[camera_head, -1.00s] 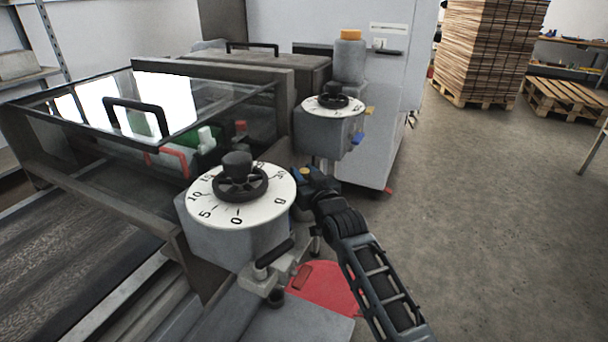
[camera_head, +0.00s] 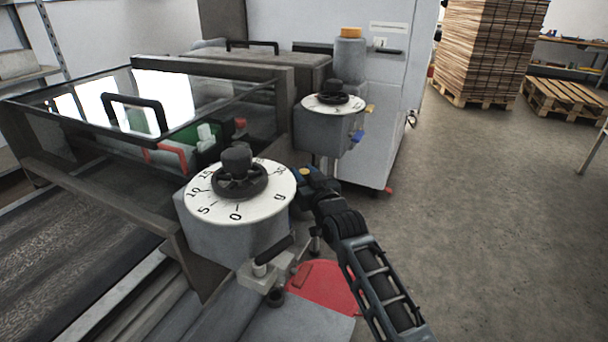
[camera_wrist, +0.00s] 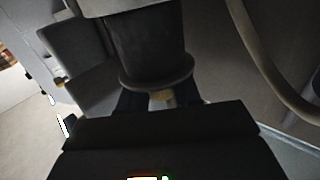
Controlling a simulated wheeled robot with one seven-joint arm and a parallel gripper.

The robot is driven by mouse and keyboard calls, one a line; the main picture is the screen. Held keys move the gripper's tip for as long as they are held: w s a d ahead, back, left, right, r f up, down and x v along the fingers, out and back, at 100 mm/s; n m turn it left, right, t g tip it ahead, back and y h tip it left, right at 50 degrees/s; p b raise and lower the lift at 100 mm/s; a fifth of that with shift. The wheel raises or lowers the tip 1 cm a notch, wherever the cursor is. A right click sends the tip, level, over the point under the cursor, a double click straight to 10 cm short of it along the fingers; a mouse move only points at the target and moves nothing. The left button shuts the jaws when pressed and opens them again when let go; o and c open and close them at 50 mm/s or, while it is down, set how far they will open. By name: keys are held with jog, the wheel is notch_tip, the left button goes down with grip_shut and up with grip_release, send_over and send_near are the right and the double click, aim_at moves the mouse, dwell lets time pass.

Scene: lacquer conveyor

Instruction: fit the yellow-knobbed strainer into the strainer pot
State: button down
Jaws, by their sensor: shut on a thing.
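My gripper (camera_wrist: 161,102) is shut on the yellow knob (camera_wrist: 163,96) of the strainer in the wrist view. The strainer (camera_wrist: 146,42) is a dark tapered body with a round flange next to the knob. It points away from my fingers, and its far end meets or overlaps a grey part at the top of the view. I cannot tell whether that part is the strainer pot or whether the strainer is inside it. In the head view, my gripper (camera_head: 304,176) is just right of the near dial housing, which hides most of the strainer.
The near dial housing (camera_head: 228,235) stands close left of my gripper. A second dial unit (camera_head: 325,133), with yellow and blue parts at its side, stands behind. A curved pipe (camera_wrist: 268,62) runs at the right of the wrist view. Open floor (camera_head: 480,220) lies right.

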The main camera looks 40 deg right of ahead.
jog(key=shift+f+b, duration=1.45)
jog(key=shift+f, duration=0.3)
jog(key=c, duration=0.7)
grip_release()
jog(key=shift+s, duration=0.1)
jog(key=shift+s, duration=0.1)
jog(key=v, duration=0.7)
jog(key=shift+s+a+r, duration=0.1)
jog(key=shift+s+a, duration=0.1)
jog(key=shift+s, duration=0.05)
